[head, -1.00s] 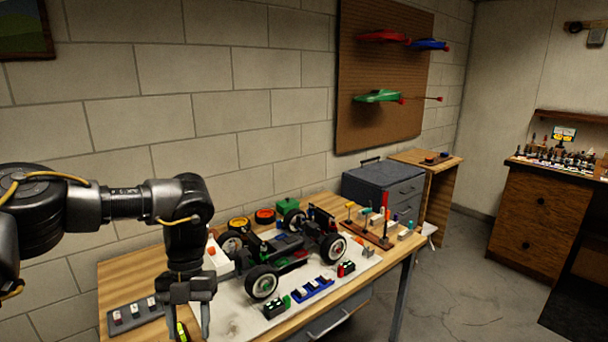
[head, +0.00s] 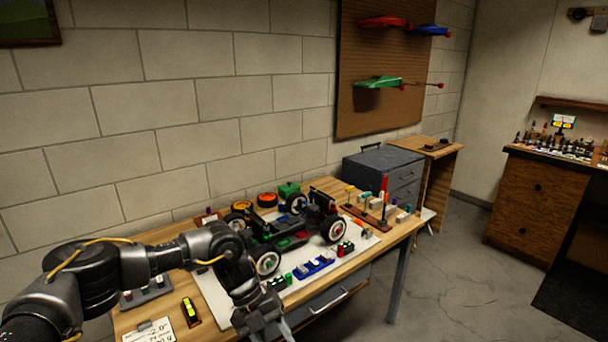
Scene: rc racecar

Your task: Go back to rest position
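My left arm comes in from the left, low over the workbench (head: 205,197). My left gripper (head: 272,330) points down at the bottom edge of the view, by the front edge of the bench. Its fingertips are partly cut off, so I cannot tell how far apart they are; nothing shows held in it. The racecar chassis (head: 290,238), with black tyres on white wheels, sits on a white mat (head: 215,305) to the upper right of the gripper, and the arm hides part of the mat. My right gripper is not in view.
A dark block with a yellow-green strip (head: 190,312) and a written card (head: 155,331) lie at the front left. Behind them is a grey tray (head: 150,293). A blue holder (head: 314,268) and small parts lie before the car. A grey drawer box (head: 385,172) stands at the back right.

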